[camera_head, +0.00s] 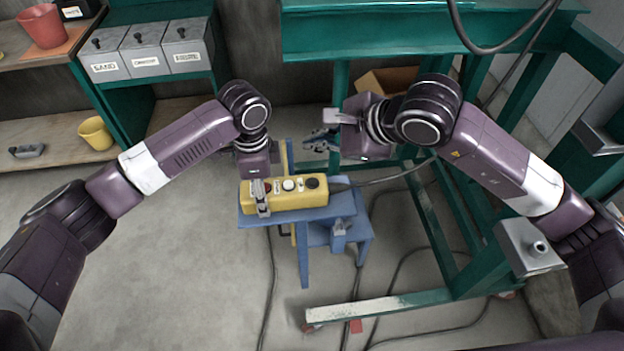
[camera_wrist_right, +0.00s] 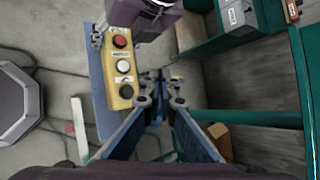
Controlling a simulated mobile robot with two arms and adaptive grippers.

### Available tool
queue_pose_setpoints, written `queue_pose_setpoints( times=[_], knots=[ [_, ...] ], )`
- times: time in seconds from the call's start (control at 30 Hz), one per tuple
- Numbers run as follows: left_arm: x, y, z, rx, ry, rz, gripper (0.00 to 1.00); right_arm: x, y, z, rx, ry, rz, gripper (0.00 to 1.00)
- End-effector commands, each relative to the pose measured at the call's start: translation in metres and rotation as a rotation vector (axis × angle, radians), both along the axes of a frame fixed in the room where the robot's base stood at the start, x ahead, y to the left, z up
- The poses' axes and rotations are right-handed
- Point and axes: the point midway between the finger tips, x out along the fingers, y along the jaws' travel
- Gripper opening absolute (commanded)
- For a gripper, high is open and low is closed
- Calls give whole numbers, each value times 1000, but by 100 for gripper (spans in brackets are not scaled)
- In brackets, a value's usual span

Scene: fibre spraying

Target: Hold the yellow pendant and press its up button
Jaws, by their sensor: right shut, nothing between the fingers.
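The yellow pendant (camera_head: 300,199) lies on a blue stand (camera_head: 345,204); its red, white and black buttons also show in the right wrist view (camera_wrist_right: 114,80). The white button (camera_head: 289,185) is in the middle and the black button (camera_head: 312,183) is towards the cable end. The labels are too small to read. My left gripper (camera_head: 262,197) is shut around the pendant's left end, by the red button, which it partly hides. My right gripper (camera_head: 318,140) is shut and empty, beyond and apart from the pendant; in its wrist view, the fingertips (camera_wrist_right: 160,90) are right of the black button.
A green steel frame (camera_head: 400,303) stands to the right and behind, with an open cardboard box (camera_head: 386,80) inside. Dark cables run over the floor. Grey labelled bins (camera_head: 145,50) and a yellow cup (camera_head: 96,133) stand at the left. Floor left of the stand is clear.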

Motion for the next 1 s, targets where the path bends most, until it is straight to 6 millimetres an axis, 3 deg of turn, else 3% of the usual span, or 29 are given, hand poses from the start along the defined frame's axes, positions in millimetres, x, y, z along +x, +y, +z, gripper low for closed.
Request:
queue_pose_setpoints(
  times=[0.27,0.73,1.0],
  knots=[
    [1,0,1,-1,-1,0,10,0,0,-7,-1,4,-2,0],
    [1,0,1,-1,-1,0,10,0,-1,-69,-2,6,-3,0],
    [1,0,1,-1,-1,0,10,0,0,-87,-1,4,-2,0]
  ],
)
